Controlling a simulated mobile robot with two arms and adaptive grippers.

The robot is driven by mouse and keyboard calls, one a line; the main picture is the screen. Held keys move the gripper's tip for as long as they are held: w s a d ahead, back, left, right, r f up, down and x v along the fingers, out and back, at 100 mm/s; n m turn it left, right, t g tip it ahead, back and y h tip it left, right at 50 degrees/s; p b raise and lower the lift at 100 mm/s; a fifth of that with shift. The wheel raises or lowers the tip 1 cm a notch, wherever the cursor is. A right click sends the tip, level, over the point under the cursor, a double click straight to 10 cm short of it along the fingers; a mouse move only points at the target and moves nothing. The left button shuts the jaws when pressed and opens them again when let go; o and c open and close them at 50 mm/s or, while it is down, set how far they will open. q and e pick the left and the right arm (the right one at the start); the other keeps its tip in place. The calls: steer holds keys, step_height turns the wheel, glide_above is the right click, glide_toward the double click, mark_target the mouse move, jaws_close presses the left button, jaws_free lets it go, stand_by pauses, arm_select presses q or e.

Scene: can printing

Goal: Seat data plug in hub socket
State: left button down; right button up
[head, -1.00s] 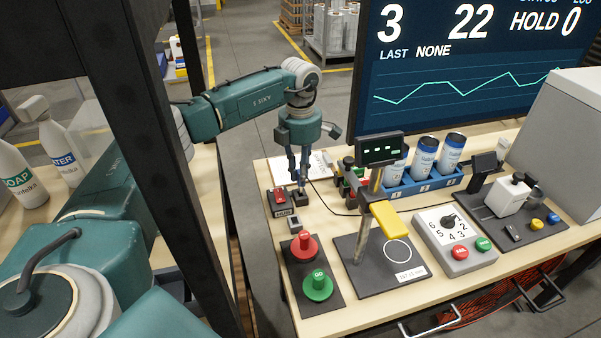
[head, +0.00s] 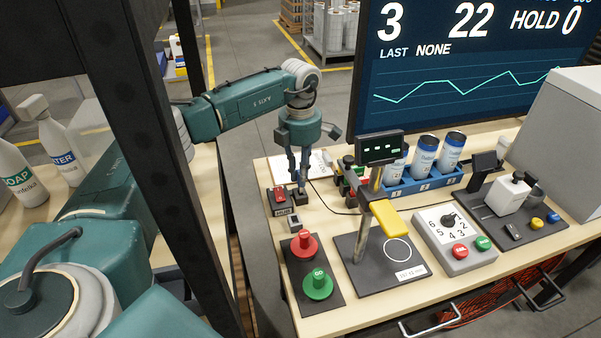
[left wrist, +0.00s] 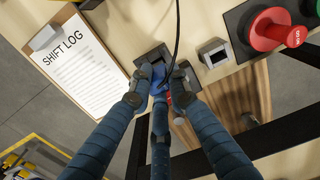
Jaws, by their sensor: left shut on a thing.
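My left gripper (head: 297,184) reaches down to the table's left end. In the left wrist view its fingers (left wrist: 159,86) are shut on a small blue piece (left wrist: 158,80), seemingly the data plug, with a black cable running up from it. A dark block (left wrist: 151,56) lies right by the fingertips; it also shows in the head view (head: 300,200). The fingers hide the plug's front end, so I cannot tell whether it is in a socket. A small grey box with a dark face (left wrist: 213,53) stands apart to the right. My right gripper is not in view.
A red device (head: 278,195) sits just left of the dark block. A clipboard (left wrist: 80,68) lies behind. Red (head: 304,243) and green (head: 318,284) buttons stand in front. A post with a small display (head: 379,148) stands to the right, and a dark frame post (head: 180,170) to the left.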

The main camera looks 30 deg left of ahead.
arm_select(q)
steer(key=shift+f+b, duration=0.8)
steer(key=shift+f, duration=0.8)
steer(key=c, duration=1.6)
jaws_free()
steer(key=shift+o, duration=0.2)
steer(key=shift+r, duration=0.1)
step_height(320, 180, up, 12)
steer(key=shift+f, duration=0.1)
